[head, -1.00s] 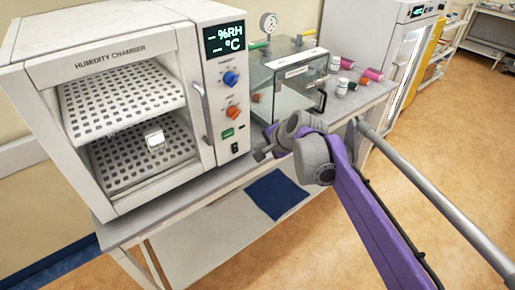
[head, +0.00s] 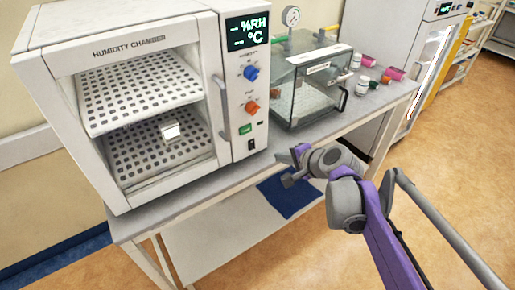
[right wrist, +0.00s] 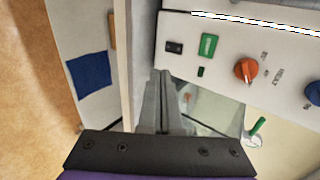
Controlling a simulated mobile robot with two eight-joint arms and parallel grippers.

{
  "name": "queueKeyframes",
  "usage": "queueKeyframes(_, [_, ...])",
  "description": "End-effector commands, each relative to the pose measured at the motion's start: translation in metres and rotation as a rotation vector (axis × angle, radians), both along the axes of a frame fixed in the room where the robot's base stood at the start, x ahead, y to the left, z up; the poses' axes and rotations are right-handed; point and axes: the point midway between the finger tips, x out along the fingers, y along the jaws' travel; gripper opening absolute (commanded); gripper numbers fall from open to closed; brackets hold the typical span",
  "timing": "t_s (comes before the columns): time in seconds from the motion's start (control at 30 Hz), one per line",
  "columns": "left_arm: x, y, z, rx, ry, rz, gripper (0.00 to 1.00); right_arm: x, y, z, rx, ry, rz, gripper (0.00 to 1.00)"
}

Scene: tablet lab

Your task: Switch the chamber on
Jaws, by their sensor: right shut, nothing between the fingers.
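The white humidity chamber (head: 130,43) stands on the bench at the left, its front showing two perforated shelves. Its right panel carries a lit display (head: 248,32) with dashes before %RH and °C, a blue knob (head: 251,72), an orange knob (head: 251,107), a green button (head: 245,129) and a black rocker switch (head: 251,144) at the bottom. My right gripper (head: 285,167) is shut and empty, in front of the panel and to the right of and below the switch. In the right wrist view the shut fingers (right wrist: 163,75) point toward the panel, below the black switch (right wrist: 173,47). My left gripper is out of view.
A small pale block (head: 170,131) sits on the chamber's lower shelf. A clear box with a gauge (head: 292,17) stands right of the chamber, with several small bottles (head: 362,85) beyond it. A blue mat (head: 288,198) lies below the bench top. Open floor is at the right.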

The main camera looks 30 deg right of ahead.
Motion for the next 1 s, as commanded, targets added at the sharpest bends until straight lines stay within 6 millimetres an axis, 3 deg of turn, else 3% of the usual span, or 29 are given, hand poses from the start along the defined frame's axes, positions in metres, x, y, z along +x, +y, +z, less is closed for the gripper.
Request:
queueKeyframes(0.17, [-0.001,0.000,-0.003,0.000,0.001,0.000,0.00,0.016,0.002,-0.012,-0.001,0.002,0.004,0.00])
queueKeyframes(0.57, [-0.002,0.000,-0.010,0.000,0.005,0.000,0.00,0.083,0.007,-0.059,0.001,0.001,0.003,0.00])
queueKeyframes(0.8, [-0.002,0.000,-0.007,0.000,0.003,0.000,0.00,0.114,0.009,-0.060,0.000,0.001,0.001,0.00])
queueKeyframes(1.0, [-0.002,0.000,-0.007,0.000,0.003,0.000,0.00,0.120,0.010,-0.062,0.000,0.001,0.001,0.00])
